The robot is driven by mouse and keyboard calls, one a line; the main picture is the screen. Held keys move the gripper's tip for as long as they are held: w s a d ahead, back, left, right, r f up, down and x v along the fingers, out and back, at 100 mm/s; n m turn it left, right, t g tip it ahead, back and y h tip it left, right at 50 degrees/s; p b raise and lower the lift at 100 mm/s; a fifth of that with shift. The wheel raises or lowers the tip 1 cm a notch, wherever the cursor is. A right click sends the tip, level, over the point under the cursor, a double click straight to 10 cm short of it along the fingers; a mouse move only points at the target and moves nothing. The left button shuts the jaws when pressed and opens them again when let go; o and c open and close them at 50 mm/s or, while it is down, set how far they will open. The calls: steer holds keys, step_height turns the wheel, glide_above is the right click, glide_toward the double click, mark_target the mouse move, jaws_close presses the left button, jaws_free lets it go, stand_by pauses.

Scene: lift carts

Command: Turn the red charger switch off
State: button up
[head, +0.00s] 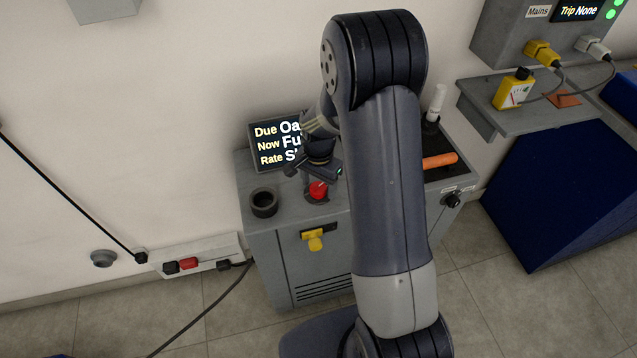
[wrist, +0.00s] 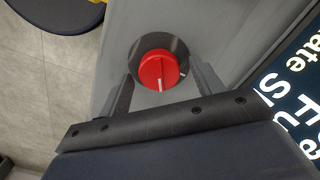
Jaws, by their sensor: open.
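The red charger switch (head: 318,190) is a round knob on a dark disc on top of the grey charger cabinet (head: 325,252). In the wrist view the red switch (wrist: 159,71) shows a raised grip bar with a white mark pointing toward the bottom of the picture. My gripper (head: 312,178) is just above the switch. In the wrist view my gripper (wrist: 160,82) is open, with one finger to each side of the knob. I see no clear contact between fingers and knob.
A display (head: 276,140) reading "Due, Now, Rate" stands behind the switch, partly hidden by my arm. A black ring-shaped holder (head: 264,202) is left of it, and a yellow plug (head: 314,240) is on the cabinet front. An orange handle (head: 440,161) lies to the right.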

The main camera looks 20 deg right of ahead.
steer(key=shift+c, duration=0.2)
steer(key=c, duration=0.9)
steer(key=shift+c, duration=0.2)
steer(key=shift+n, duration=0.4)
steer(key=n+b, duration=0.1)
steer(key=n, duration=0.3)
steer(key=shift+n+b, duration=0.35)
steer(key=shift+n, duration=0.05)
steer(key=n+b, duration=0.1)
steer(key=n, duration=0.5)
steer(key=shift+a, duration=0.1)
steer(key=shift+n, duration=0.3)
steer(key=o, duration=1)
steer(key=shift+r, duration=0.1)
